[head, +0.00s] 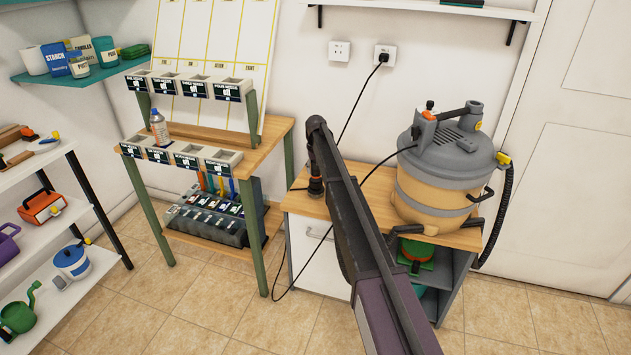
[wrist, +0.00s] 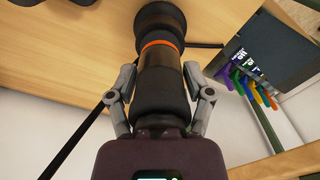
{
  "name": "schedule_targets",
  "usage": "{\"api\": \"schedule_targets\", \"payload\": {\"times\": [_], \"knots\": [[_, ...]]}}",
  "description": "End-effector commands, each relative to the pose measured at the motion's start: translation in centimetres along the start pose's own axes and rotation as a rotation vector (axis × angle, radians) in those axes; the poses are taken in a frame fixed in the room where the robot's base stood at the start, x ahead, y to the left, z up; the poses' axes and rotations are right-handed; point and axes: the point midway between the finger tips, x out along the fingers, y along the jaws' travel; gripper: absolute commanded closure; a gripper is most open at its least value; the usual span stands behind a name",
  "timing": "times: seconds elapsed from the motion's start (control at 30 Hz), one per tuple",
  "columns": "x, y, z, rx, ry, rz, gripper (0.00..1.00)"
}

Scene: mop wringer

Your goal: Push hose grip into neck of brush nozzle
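In the wrist view, a dark cylindrical piece with an orange ring (wrist: 160,72), apparently the hose grip, lies between the fingers of my gripper (wrist: 160,82). I cannot tell whether the two are joined or only lined up. In the head view the dark piece (head: 316,186) stands upright at the bench's left side, below the end of my arm. My arm hides part of the bench.
A grey and tan vacuum canister (head: 432,190) stands on the wooden bench (head: 462,238), with a ribbed hose (head: 506,205) down its right side. A black cord (head: 350,115) runs from the wall socket past my arm. A rack with bins (head: 205,242) stands left.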

Motion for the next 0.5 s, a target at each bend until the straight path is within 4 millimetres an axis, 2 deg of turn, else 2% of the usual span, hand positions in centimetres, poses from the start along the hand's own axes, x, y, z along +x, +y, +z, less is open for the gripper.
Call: {"api": "schedule_targets", "payload": {"times": [0.03,0.1,0.13,0.5], "knots": [[0.00,0.01,0.00,0.000,0.000,0.000,0.23],[-0.01,0.01,0.01,0.000,0.000,0.000,0.02],[-0.01,0.01,0.01,0.000,0.000,0.000,0.00],[0.00,0.01,0.01,0.000,0.000,0.000,0.00]]}}
